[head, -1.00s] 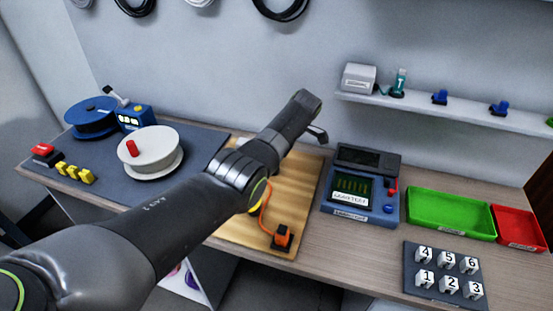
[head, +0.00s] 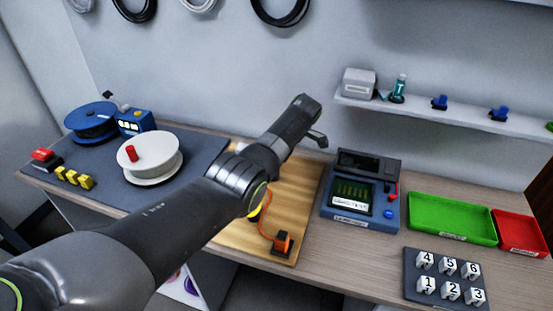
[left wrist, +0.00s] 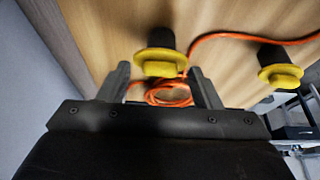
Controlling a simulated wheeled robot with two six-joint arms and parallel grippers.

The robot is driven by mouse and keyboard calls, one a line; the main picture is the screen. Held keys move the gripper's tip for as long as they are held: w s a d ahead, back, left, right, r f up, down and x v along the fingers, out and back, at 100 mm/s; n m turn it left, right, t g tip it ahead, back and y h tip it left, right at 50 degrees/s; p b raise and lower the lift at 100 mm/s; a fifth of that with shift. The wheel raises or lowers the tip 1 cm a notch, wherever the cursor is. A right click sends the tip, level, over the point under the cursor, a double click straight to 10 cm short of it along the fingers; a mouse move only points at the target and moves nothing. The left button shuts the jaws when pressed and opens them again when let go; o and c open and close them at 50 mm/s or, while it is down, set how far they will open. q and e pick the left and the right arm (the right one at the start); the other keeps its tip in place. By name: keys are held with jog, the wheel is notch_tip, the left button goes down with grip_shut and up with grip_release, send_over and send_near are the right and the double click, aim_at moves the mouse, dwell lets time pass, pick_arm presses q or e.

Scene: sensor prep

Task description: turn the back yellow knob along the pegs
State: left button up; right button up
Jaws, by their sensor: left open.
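In the left wrist view, a yellow knob (left wrist: 160,64) on a dark stem stands on the wooden board, just beyond and between the fingertips of my left gripper (left wrist: 160,78). The gripper is open, its two dark fingers to either side, with no clear contact. A second yellow knob (left wrist: 280,74) is farther right, away from the wall side. An orange cable (left wrist: 238,37) runs between the knobs, with a coil (left wrist: 168,93) by the first. In the head view my left arm covers much of the board (head: 305,190) and hides the knobs. My right gripper is not in view.
A blue-grey tester (head: 361,190) stands right of the board, with a green tray (head: 450,218) and red tray (head: 520,232) beyond. A white spool (head: 150,168) and several yellow pieces (head: 74,177) lie left on the dark mat. A shelf (head: 455,119) hangs behind.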

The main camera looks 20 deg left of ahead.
pick_arm(q)
jog(key=b+v, duration=0.2)
jog(key=v, duration=1.5)
jog(key=shift+r+b, duration=0.25)
jog(key=shift+b, duration=0.15)
